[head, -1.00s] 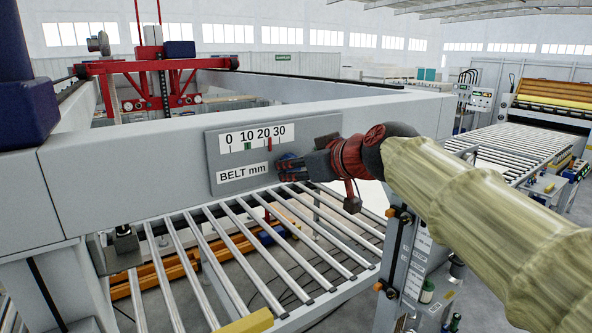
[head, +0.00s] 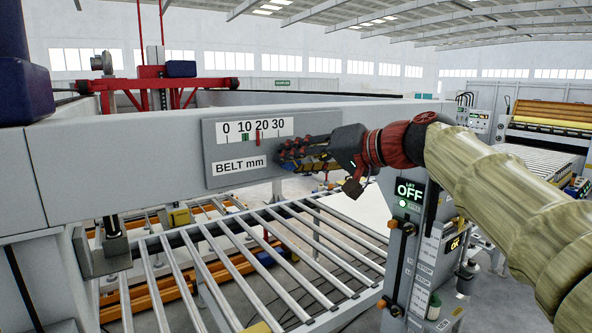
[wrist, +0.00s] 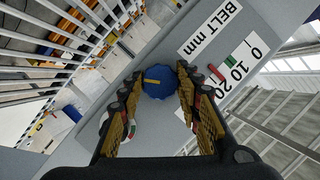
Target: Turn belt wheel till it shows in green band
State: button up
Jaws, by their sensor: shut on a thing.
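The belt wheel (wrist: 158,82) is a blue knob with a yellow mark on its face, seen in the wrist view between my two fingers. My gripper (head: 290,152) is shut on it, and in the head view the fingers mostly hide the wheel. The grey panel (head: 215,178) carries a BELT mm label (head: 239,165) and a white scale (head: 280,135) reading 0 to 30. The green band (head: 245,137) sits near 10. The red pointer (head: 258,139) stands to its right, a little below 20 and apart from the band.
The panel is on a long grey beam (head: 110,150). A roller conveyor (head: 250,255) lies below my gripper. A post with an OFF display (head: 409,190) stands under my arm at the right. A red gantry frame (head: 150,82) is behind the beam.

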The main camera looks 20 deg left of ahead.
jog(key=m+b, duration=0.1)
jog(key=m+y+b, duration=0.1)
jog(key=m, duration=0.1)
jog(key=m+y+b, duration=0.1)
jog(key=shift+d+f+g, duration=0.1)
jog(key=shift+f+g, duration=0.15)
jog(key=shift+g, duration=0.05)
jog(key=m+y+b, duration=0.2)
jog(key=m+b, duration=0.1)
jog(key=m, duration=0.2)
jog(key=shift+w+m, duration=0.1)
jog(key=shift+m, duration=0.2)
jog(key=o, duration=1.2)
jog(key=shift+c, duration=0.2)
jog(key=v, duration=1.2)
jog(key=shift+f, duration=0.2)
jog(key=shift+t, duration=0.4)
